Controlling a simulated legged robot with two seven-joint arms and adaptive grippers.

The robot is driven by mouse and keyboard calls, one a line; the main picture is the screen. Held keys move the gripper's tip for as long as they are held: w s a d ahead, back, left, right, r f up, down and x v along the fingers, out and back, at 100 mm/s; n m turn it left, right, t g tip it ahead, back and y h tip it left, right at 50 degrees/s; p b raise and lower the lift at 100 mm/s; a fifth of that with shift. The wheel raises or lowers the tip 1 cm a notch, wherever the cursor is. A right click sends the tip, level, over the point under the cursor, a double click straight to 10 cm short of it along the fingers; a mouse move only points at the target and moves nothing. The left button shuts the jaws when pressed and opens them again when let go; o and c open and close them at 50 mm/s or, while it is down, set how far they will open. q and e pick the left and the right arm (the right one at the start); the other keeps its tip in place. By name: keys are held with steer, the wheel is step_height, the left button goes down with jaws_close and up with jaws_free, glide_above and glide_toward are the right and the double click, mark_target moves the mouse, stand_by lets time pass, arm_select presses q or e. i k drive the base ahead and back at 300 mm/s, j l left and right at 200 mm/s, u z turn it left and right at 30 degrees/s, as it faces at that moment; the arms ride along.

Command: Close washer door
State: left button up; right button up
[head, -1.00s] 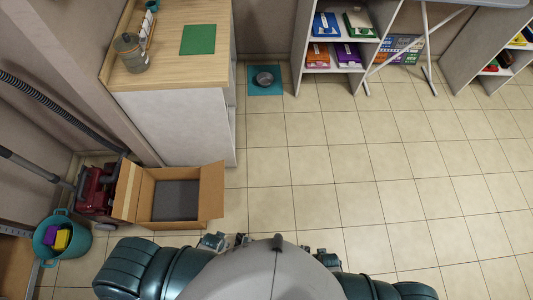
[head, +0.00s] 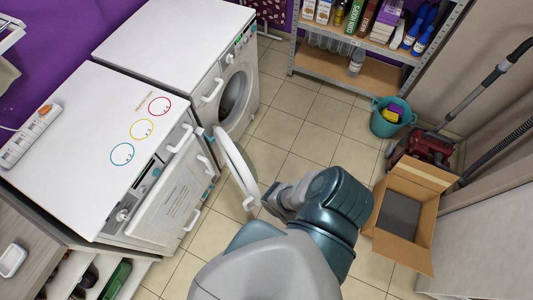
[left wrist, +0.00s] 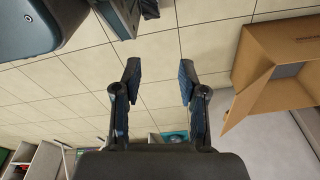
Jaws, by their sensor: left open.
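The washer (head: 165,45) is the white far machine in the head view, with a dark round opening (head: 233,95) in its front. Its round white door (head: 232,160) stands swung wide open over the floor, away from the opening. A link of my arm lies beside the door's outer end; I cannot tell if they touch. My left gripper (left wrist: 158,85) is open and empty over the tiles in the left wrist view, with no washer there. Part of my other arm and a dark gripper part (left wrist: 148,8) show at that view's top edge; its fingers are unclear.
A second white machine (head: 75,115) stands nearer, beside the washer. A cardboard box (head: 430,235) sits right of my arm, with a red vacuum (head: 425,147) and teal basket (head: 378,125) behind it. A metal shelf (head: 325,72) stands at the back. Tiled floor lies between.

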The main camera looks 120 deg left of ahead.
mark_target(241, 172)
steer(key=u, duration=0.5)
steer(key=l+u, duration=0.1)
steer(key=u, duration=0.4)
steer(key=k+u, duration=0.1)
steer(key=u, duration=0.85)
steer(key=k+u, duration=0.1)
steer(key=u, duration=0.9)
steer(key=k+j+u, duration=0.1)
steer(key=u, duration=0.85)
